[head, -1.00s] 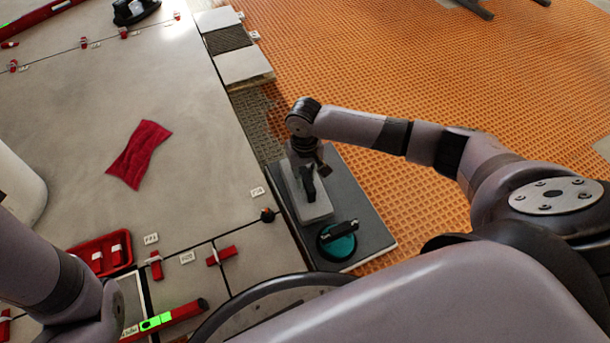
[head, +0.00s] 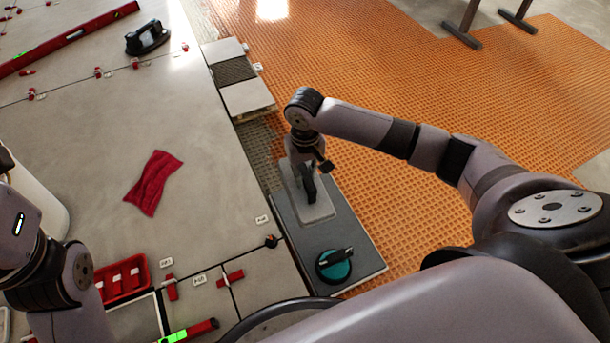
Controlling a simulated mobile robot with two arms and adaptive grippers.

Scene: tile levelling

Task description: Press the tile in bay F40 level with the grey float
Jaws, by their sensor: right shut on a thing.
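The grey float (head: 318,210), a light grey plate with a dark upright handle, is at the end of my right arm in the head view. My right gripper (head: 307,168) is shut on its handle, partly hidden by the wrist above. The float overlaps the far end of a dark grey slab (head: 348,222); I cannot tell whether it rests on it or hovers. Bay labels such as the one beside the slab (head: 262,219) are too small to read surely, so I cannot pick out F40 or its tile. My left gripper is out of view.
A teal suction cup (head: 333,266) stands on the slab's near end. Pale tiles (head: 248,98) lie beyond the float. A red cloth (head: 153,183), red tray (head: 123,278), green-lit level (head: 188,331) and black-handled tool (head: 147,37) lie left. Orange matting (head: 420,80) is open at right.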

